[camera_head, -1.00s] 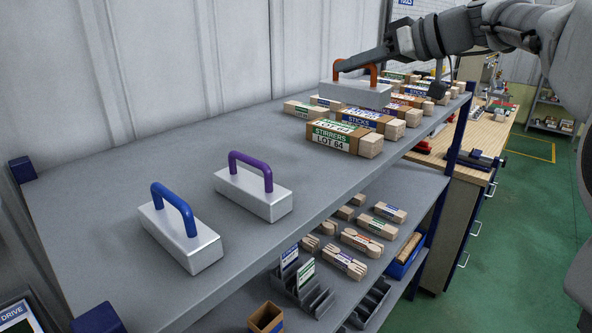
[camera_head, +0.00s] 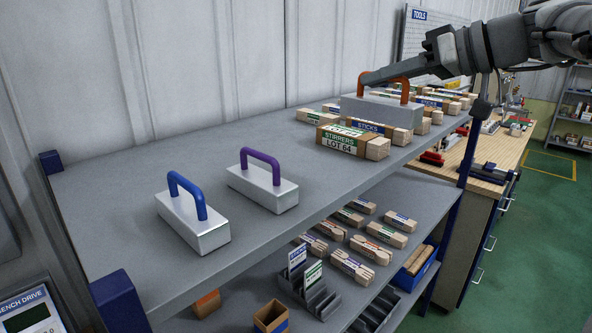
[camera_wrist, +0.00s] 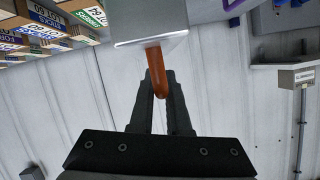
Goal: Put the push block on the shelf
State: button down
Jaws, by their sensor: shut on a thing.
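My gripper (camera_head: 372,80) is shut on the orange handle (camera_head: 404,86) of a silver push block (camera_head: 382,111). In the wrist view the orange handle (camera_wrist: 156,72) is between my fingers and the block (camera_wrist: 150,22) hangs level beyond it. In the head view the block appears just above the stick bundles at the far end of the upper shelf (camera_head: 140,235); its exact height over the shelf is unclear. Two more push blocks stand on this shelf: one with a blue handle (camera_head: 190,192) and one with a purple handle (camera_head: 262,165).
Labelled bundles, including a stirrers bundle (camera_head: 340,144), crowd the shelf's far end. Clear shelf surface lies between them and the purple-handled block. Below is a lower shelf with bundles and a card rack (camera_head: 308,285). A wooden workbench (camera_head: 448,168) stands to the right.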

jog(key=shift+w+a+f+p, duration=0.2)
jog(key=shift+w+a+f, duration=0.45)
jog(key=shift+a+f, duration=1.15)
jog(key=shift+w+a+f+p, duration=0.15)
jog(key=shift+w+a+f, duration=0.45)
jog(key=shift+a+f, duration=1.2)
jog(key=shift+w+a+f+p, duration=0.2)
jog(key=shift+w+a+f, duration=0.45)
jog(key=shift+a+f, duration=1.15)
jog(key=shift+f, duration=0.15)
jog(key=c, duration=0.9)
grip_release()
